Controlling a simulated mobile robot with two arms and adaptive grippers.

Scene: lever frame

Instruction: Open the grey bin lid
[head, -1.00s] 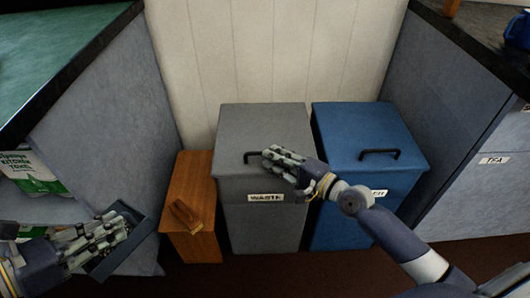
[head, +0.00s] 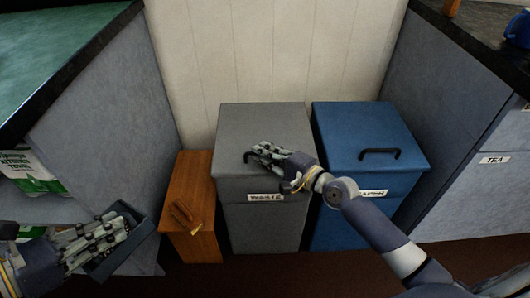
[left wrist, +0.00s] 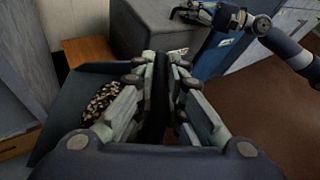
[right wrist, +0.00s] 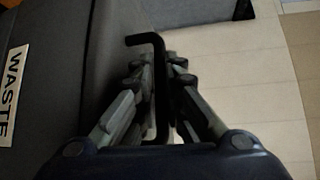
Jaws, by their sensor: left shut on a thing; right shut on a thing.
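The grey bin (head: 263,222), labelled WASTE, stands against the wall. Its lid (head: 262,122) lies flat and closed. My right gripper (head: 259,152) is over the front of the lid, shut on the black bar handle (right wrist: 145,39). In the right wrist view the handle runs between the fingers, and its near part is partly hidden. My left gripper (head: 118,228), at the lower left, is shut on the wall of a dark tray (head: 145,232). In the left wrist view that wall (left wrist: 157,95) is pinched between the fingers, and brown speckled contents (left wrist: 98,103) lie inside the tray.
A blue bin (head: 365,130) with a black handle stands right beside the grey bin. A wooden box (head: 200,165) stands at its left. Grey counters (head: 100,130) and (head: 450,130) flank both sides. Dark floor is clear in front.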

